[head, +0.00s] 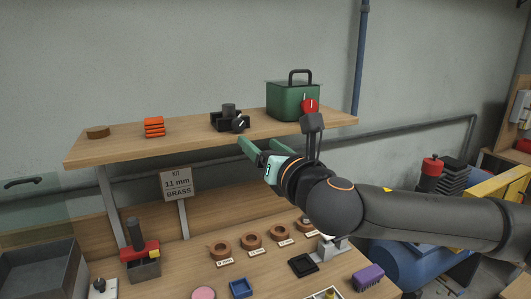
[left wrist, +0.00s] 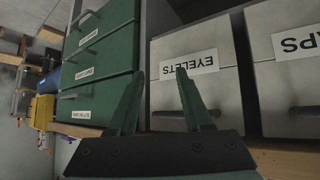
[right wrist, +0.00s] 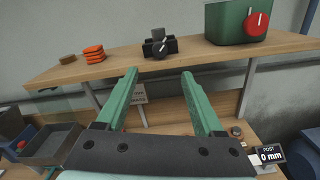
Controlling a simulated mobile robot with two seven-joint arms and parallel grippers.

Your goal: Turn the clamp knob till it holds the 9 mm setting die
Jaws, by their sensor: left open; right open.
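A black clamp (head: 219,122) stands on the wooden shelf, with a dark grey cylinder (head: 228,109) upright between its jaws. Its black knob (head: 239,124) with a white pointer line faces front; it also shows in the right wrist view (right wrist: 160,49). I cannot tell whether the jaws grip the cylinder, nor read a size on it. My right gripper (head: 254,147) is open and empty, below and in front of the shelf, apart from the knob. My left gripper (left wrist: 159,73) is open and empty before drawers, outside the head view.
A green box (head: 292,98) with a red knob stands right of the clamp; orange pieces (head: 154,127) and a brown disc (head: 98,132) lie left. The shelf edge runs above my right gripper. Below are a sign reading 11 mm BRASS (head: 178,184) and several copper rings.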

